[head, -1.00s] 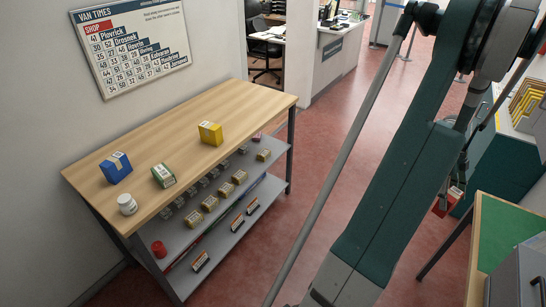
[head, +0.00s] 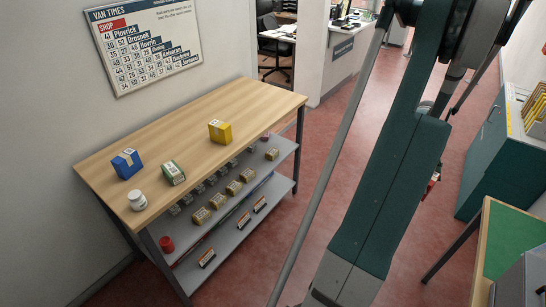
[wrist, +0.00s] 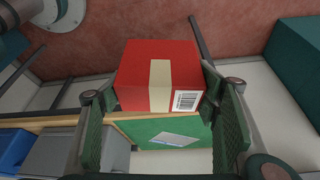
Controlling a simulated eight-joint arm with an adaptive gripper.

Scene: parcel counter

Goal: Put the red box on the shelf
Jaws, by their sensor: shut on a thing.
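The red box (wrist: 136,78) has a pale tape stripe and a barcode label. In the wrist view it sits between the fingers of my gripper (wrist: 163,98), which is shut on it, off the floor. In the head view only a sliver of the red box (head: 431,187) shows beside my arm; my arm hides the rest and most of the gripper. The shelf unit has a wooden top (head: 200,135) and grey lower boards (head: 236,236) at left, well apart from the box.
A blue box (head: 127,164), green box (head: 173,173), yellow box (head: 220,131) and white jar (head: 137,200) stand on the wooden top. Several small packs and a red tin (head: 167,244) are below. A green-topped table (head: 508,240) is at right. Open red floor lies between.

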